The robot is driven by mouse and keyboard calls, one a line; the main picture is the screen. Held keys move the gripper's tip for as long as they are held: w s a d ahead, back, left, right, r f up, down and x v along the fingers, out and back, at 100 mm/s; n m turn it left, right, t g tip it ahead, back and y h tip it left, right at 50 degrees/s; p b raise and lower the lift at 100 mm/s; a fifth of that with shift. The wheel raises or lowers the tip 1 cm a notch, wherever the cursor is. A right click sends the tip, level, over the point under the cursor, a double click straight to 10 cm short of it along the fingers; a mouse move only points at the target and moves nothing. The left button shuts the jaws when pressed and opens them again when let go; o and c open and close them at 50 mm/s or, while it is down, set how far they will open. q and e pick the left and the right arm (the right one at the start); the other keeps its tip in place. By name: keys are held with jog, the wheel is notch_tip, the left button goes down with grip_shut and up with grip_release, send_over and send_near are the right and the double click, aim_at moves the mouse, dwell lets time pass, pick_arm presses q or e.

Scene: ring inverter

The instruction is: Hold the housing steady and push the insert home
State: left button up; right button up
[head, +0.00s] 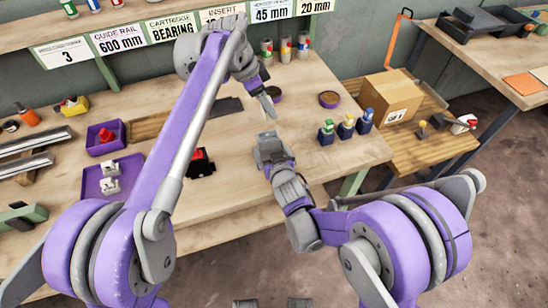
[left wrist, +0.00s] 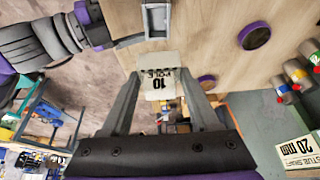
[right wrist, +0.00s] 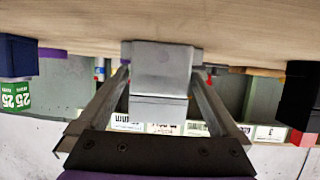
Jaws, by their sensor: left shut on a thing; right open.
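My left gripper (head: 267,106) is shut on a white insert (left wrist: 158,88), marked "10 POLE" in the left wrist view. The grey housing (left wrist: 146,20) is a rectangular frame with an opening, above the insert in that view; the two look apart. My right gripper (head: 270,152) is open at the housing, near the table's front edge. In the right wrist view its fingers stand on both sides of the grey housing (right wrist: 162,65). I cannot tell whether they touch it. In the head view the housing is hard to tell from the right gripper.
A purple tray (head: 128,178) with white parts and a dark block with a red top (head: 200,162) lie left. The wood between is clear.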

jog(key=shift+x, duration=1.1)
jog(key=c, duration=1.5)
pick_arm(q)
jog(key=n, duration=0.1)
jog(key=f+n+t, duration=0.1)
jog(key=n, duration=0.1)
jog(key=shift+s, duration=0.2)
jog(key=n+t+y, duration=0.1)
jog(key=n, duration=0.1)
jog(key=f+n, duration=0.1)
jog(key=n, duration=0.2)
jog(key=shift+t+y, duration=0.4)
jog(key=n, duration=0.2)
jog(key=n+y, duration=0.1)
jog(key=n, duration=0.1)
jog(key=shift+f+n+t+y, duration=0.2)
jog(key=shift+n+t+y, duration=0.1)
jog(key=shift+n, duration=0.1)
jog(key=n+y, duration=0.1)
jog(key=n, duration=0.3)
jog(key=shift+w+r+n+y, duration=0.1)
jog(key=shift+w+n+y, duration=0.05)
jog(key=shift+n+y, duration=0.2)
